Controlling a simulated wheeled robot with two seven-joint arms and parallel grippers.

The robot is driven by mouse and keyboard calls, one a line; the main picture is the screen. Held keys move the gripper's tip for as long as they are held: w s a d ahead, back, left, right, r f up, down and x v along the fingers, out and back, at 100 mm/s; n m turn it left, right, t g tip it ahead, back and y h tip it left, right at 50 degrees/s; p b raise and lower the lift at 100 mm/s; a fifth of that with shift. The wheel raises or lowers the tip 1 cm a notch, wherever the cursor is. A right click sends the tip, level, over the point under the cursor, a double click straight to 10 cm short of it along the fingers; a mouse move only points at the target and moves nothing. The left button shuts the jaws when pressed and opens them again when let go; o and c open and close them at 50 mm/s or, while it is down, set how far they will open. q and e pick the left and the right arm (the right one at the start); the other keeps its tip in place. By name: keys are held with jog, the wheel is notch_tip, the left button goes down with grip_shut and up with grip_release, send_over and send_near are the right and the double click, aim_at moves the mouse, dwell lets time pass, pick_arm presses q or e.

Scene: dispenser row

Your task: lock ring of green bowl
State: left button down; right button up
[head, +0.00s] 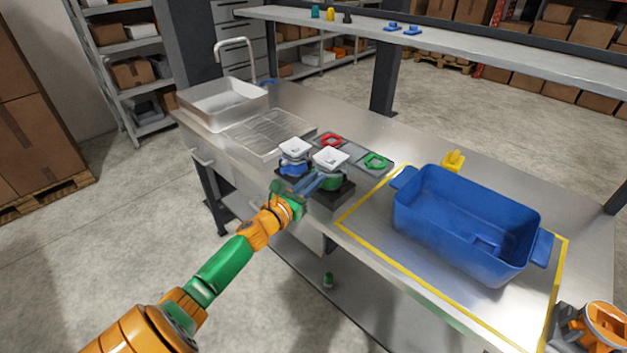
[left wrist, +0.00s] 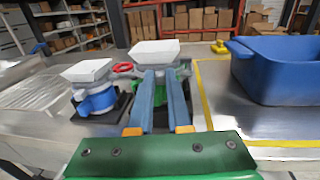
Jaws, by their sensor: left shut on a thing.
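The green dispenser (head: 335,182) stands on a dark base on the steel counter, with a white square bowl (head: 331,159) on top. In the left wrist view its white bowl (left wrist: 155,51) is just beyond my fingers and its green lock ring (left wrist: 184,72) shows partly behind them. My left gripper (head: 319,178) is shut on the green lock ring, its blue fingers reaching in from the front; the fingers hide much of the ring. My right gripper (head: 575,325) is at the bottom right corner, partly cut off; its jaws are unclear.
A blue dispenser (head: 293,168) with a white bowl stands close at left. Behind lie a red ring (head: 331,139) and a green ring (head: 375,161) on grey plates. A blue crate (head: 455,225) stands at right inside yellow tape. A sink (head: 222,101) is at far left.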

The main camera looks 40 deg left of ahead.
pick_arm(q)
jog(key=c, duration=1.2)
grip_release()
jog(key=shift+o, duration=0.4)
jog(key=shift+w+f, duration=0.15)
jog(key=shift+w, duration=0.1)
jog(key=s, duration=0.7)
jog(key=shift+d, duration=0.15)
